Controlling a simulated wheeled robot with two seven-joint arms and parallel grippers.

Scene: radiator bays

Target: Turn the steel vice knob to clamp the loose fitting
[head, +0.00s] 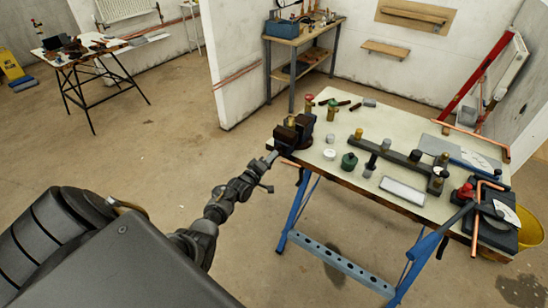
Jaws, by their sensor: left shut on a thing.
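The dark vice (295,134) is mounted at the near left corner of the workbench. My left arm reaches up from below to the vice's front, and my left gripper (272,157) is shut there at the steel knob, which the fingers and their small size in view mostly hide. A small brass-coloured piece (291,121) shows at the top of the vice and may be the fitting; I cannot tell how firmly it sits. My right gripper is not in view.
The workbench (405,205) has blue trestle legs (300,210). On its top are a dark manifold bar (400,155), a green pot (349,161), a white tray (404,191) and copper pipes. A yellow bucket (530,228) stands at the right. The floor left of the bench is clear.

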